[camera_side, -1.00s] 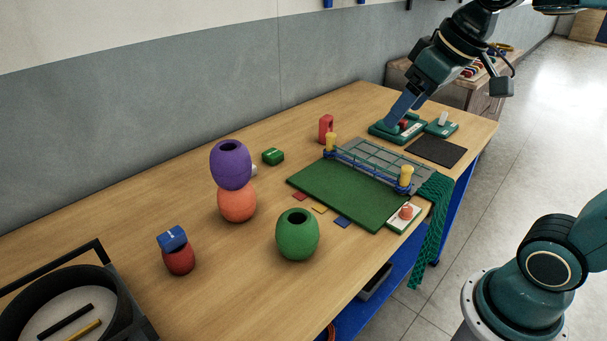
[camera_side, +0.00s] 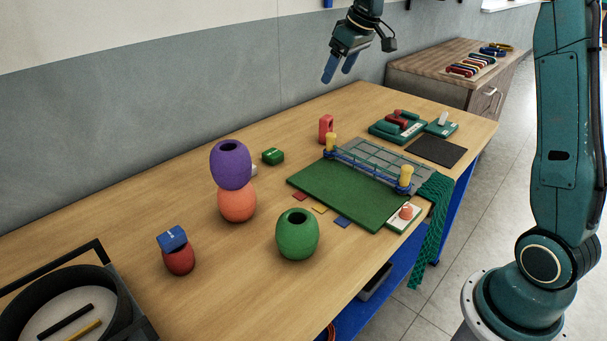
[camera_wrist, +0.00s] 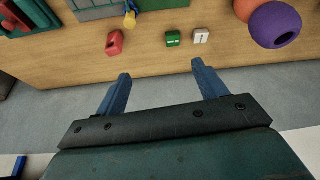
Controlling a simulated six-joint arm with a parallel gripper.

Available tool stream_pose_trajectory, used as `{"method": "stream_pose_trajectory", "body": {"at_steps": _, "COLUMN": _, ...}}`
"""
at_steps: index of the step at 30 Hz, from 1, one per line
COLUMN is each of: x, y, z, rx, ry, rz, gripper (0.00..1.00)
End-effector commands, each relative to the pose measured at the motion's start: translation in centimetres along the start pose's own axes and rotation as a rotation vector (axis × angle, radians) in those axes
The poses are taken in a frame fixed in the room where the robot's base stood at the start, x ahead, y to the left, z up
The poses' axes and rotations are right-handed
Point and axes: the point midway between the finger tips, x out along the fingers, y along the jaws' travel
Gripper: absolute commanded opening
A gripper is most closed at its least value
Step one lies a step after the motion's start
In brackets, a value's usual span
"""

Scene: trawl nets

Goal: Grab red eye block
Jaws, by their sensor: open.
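The red eye block (camera_side: 326,128) stands upright on the wooden table behind the green net board, near its left yellow post. It is a small red block with a hole in it. In the wrist view the red block (camera_wrist: 115,43) lies beyond my left fingertip, with clear space between. My gripper (camera_side: 337,72) is open and empty, in the air above the back edge of the table, higher than the red block. In the wrist view my gripper (camera_wrist: 159,69) shows two blue fingers spread apart with nothing between them.
The net board (camera_side: 350,195) with yellow posts is close to the red block. A green block (camera_side: 273,156) and a purple float (camera_side: 230,165) on an orange one (camera_side: 237,203) stand left. A green tray (camera_side: 384,132) holding a red piece is right. The wall runs behind.

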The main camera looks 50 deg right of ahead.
Motion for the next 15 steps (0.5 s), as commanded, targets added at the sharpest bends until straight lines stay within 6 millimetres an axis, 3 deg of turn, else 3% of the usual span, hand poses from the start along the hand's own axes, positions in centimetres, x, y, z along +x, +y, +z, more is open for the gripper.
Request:
{"method": "stream_pose_trajectory", "body": {"at_steps": 7, "x": 5.1, "y": 5.4, "z": -1.9, "rx": -0.016, "ry": -0.012, "rz": -0.012, "gripper": 0.71}}
{"method": "stream_pose_trajectory", "body": {"at_steps": 15, "x": 10.9, "y": 11.2, "z": -2.3, "rx": -0.037, "ry": -0.019, "rz": -0.025, "gripper": 0.71}}
